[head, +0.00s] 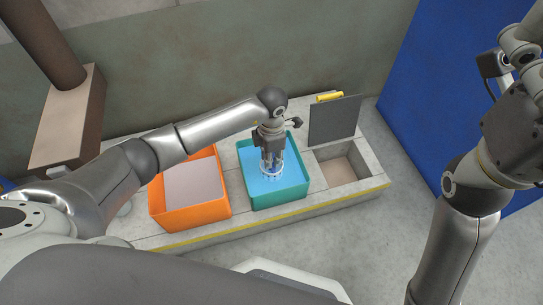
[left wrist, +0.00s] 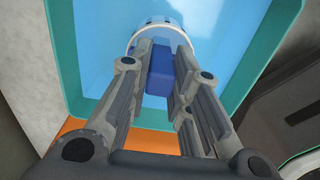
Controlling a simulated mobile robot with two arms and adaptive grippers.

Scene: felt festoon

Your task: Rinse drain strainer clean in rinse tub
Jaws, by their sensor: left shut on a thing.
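The rinse tub (head: 299,189) is a teal box holding bright blue water, in the middle of the bench in the head view. My left gripper (head: 272,168) points down into it. In the left wrist view my left gripper (left wrist: 162,55) is shut on a dark blue block-like grip (left wrist: 160,70) of the drain strainer. The strainer's pale round rim (left wrist: 153,30) shows beyond the fingertips, at the water, and in the head view the strainer (head: 271,175) is a whitish ring below the fingers. How deep it sits is unclear.
An orange bin (head: 190,218) with a pale grey inside stands left of the tub. Right of it is an open recess (head: 343,168) with a raised dark grey lid (head: 334,121) and yellow handle. A blue wall (head: 450,90) stands at right.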

